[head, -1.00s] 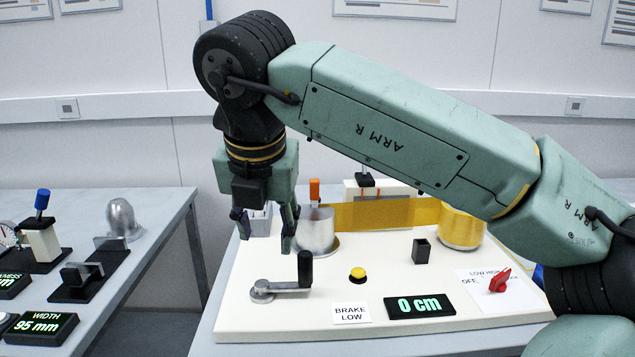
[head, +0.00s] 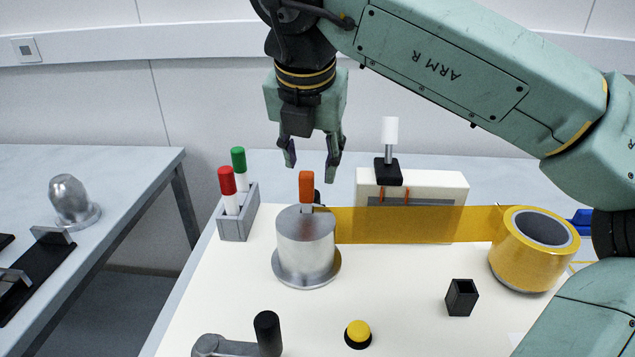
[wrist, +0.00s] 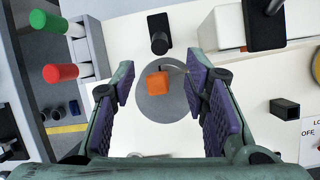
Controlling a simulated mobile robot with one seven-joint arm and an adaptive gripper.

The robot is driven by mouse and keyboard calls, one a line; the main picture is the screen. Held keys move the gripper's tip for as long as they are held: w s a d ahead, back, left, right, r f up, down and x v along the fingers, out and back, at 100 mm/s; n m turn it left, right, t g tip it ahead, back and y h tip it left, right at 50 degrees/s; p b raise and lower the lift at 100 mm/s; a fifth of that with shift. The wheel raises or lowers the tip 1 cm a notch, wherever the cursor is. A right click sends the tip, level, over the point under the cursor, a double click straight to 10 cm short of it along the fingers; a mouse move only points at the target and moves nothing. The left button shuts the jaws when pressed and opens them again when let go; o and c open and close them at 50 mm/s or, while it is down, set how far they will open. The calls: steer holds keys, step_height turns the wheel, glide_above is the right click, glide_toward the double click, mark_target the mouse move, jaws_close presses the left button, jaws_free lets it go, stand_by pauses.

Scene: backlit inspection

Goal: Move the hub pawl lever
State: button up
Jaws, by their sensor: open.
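The hub pawl lever, with an orange tip (head: 306,186), stands upright at the silver hub (head: 303,245) near the middle of the board. My gripper (head: 311,168) points down with its fingers spread, and nothing is between them. In the head view its fingertips are just above the orange tip. In the wrist view the orange tip (wrist: 157,84) lies between the two purple finger pads, apart from both, over the grey hub (wrist: 162,108). The lower part of the lever is hidden from above.
A yellow band (head: 410,224) runs from the hub to a yellow roll (head: 528,260). A holder (head: 236,222) with red and green markers stands left of the hub. A black-handled crank (head: 268,335), a yellow button (head: 358,333) and a black square socket (head: 461,297) lie in front.

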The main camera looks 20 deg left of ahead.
steer(key=p+x, duration=0.1)
steer(key=x, duration=0.8)
steer(key=shift+f, duration=0.2)
jaws_close()
stand_by(0.5)
